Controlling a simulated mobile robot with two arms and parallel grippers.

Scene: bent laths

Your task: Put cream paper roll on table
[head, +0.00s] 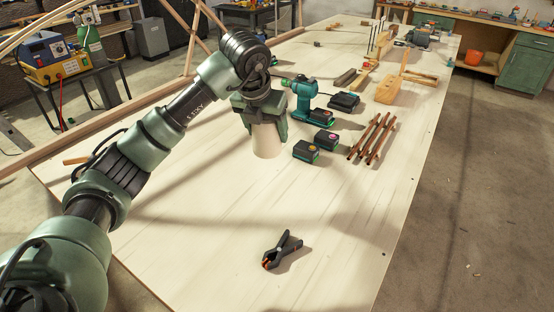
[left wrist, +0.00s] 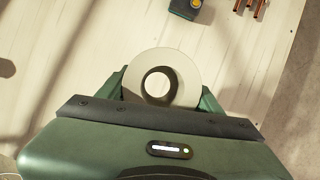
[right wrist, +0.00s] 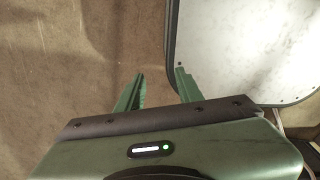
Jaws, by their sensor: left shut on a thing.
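The cream paper roll (head: 267,142) is upright over the pale wooden table (head: 210,210), below my left gripper (head: 262,118). In the left wrist view the roll (left wrist: 162,62) shows end-on as a cream ring with a round hole, between the two green fingers (left wrist: 162,90). My left gripper is shut on it. The roll's lower end is at or very near the tabletop; I cannot tell whether it touches. Its upper part is hidden by the gripper in the head view. My right gripper (right wrist: 158,90) is open and empty, above the brown floor, and shows only in the right wrist view.
A black spring clamp (head: 282,249) lies nearer on the table. A teal drill (head: 305,98), battery packs (head: 306,151), copper-brown rods (head: 371,138) and a wooden mallet (head: 391,90) lie to the right and beyond.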

